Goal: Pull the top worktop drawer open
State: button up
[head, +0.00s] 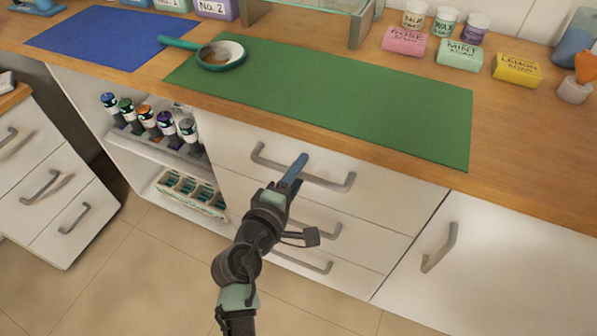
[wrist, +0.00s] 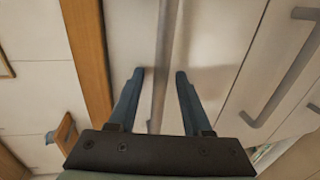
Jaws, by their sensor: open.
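The top worktop drawer (head: 232,138) is a white front just under the wooden worktop, flush with the fronts around it. Its grey bar handle (head: 328,183) runs across the front. My gripper (head: 300,162) is at the middle of this handle in the head view, with its blue fingers pointing at the drawer. In the wrist view my gripper (wrist: 159,75) is open, with one finger on each side of the handle bar (wrist: 162,60). The bar lies between the fingers with gaps on both sides. Whether the fingertips touch the drawer front is unclear.
Two lower drawers with handles (head: 305,262) sit below. A cupboard door with a handle (head: 440,248) is to the right, and open shelves with bottles (head: 149,123) to the left.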

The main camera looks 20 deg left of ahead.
grip_shut()
dwell(1.4)
